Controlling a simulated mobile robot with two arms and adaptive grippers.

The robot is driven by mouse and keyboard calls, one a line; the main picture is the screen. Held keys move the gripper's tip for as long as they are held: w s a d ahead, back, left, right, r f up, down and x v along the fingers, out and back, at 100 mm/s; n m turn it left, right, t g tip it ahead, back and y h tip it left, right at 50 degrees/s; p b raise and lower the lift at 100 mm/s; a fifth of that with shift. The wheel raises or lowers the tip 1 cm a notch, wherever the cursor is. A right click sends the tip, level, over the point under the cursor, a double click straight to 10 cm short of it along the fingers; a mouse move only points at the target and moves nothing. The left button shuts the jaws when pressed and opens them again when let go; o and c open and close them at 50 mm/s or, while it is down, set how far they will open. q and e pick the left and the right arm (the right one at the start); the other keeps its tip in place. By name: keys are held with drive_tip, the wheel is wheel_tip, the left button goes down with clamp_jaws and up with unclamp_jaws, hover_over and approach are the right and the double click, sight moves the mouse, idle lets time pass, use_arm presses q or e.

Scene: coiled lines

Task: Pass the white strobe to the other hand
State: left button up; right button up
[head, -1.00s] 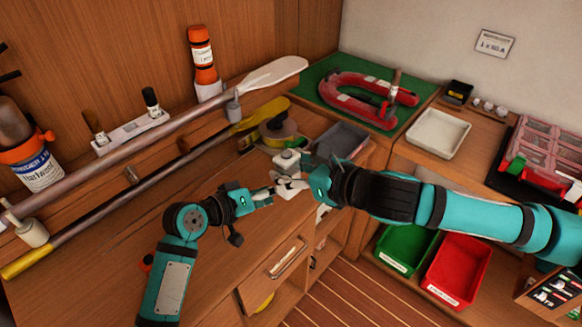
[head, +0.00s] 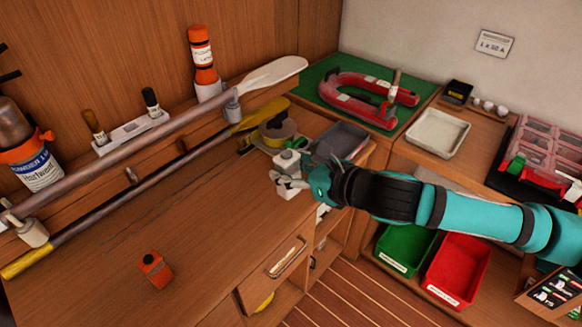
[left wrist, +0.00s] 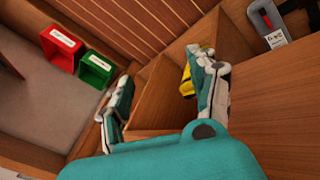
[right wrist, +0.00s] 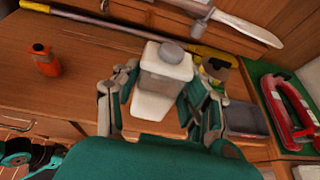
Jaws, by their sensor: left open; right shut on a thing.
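The white strobe is a pale block with a grey round cap; it shows in the head view (head: 288,160) and in the right wrist view (right wrist: 162,80). My right gripper (head: 290,183) is shut on it, with a finger on each side in the right wrist view (right wrist: 160,108). It holds the strobe upright near the right end of the wooden worktop. Whether the strobe's base touches anything is hidden. My left gripper (left wrist: 165,85) is out of the head view. In the left wrist view its fingers are apart and empty, over the drawer fronts and floor.
An orange bottle (head: 155,268) stands alone on the worktop (head: 100,235). A long paddle (head: 190,130) and a yellow-ended pole (head: 120,210) lie along the back. A tape roll (head: 278,131) and grey tray (head: 342,140) are near the strobe. Green (head: 406,248) and red (head: 458,270) bins sit low right.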

use_arm(q)
drive_tip(key=s+a+f+m+g+y, duration=0.1)
drive_tip(key=s+a+f+m, duration=0.1)
drive_tip(key=s, duration=0.5)
drive_tip(key=s+a+f+m+g+y, duration=0.1)
drive_tip(key=s+a+f+m, duration=0.1)
drive_tip(key=s+a+f, duration=0.2)
drive_tip(key=s+a+f+m+g+y, duration=0.1)
drive_tip(key=s+a+f, duration=0.3)
drive_tip(key=s, duration=0.7)
drive_tip(key=a+m+g, duration=0.1)
drive_tip(key=a, duration=0.1)
drive_tip(key=shift+a+y, duration=0.3)
drive_tip(key=shift+a, duration=0.05)
drive_tip(key=shift+f, duration=0.1)
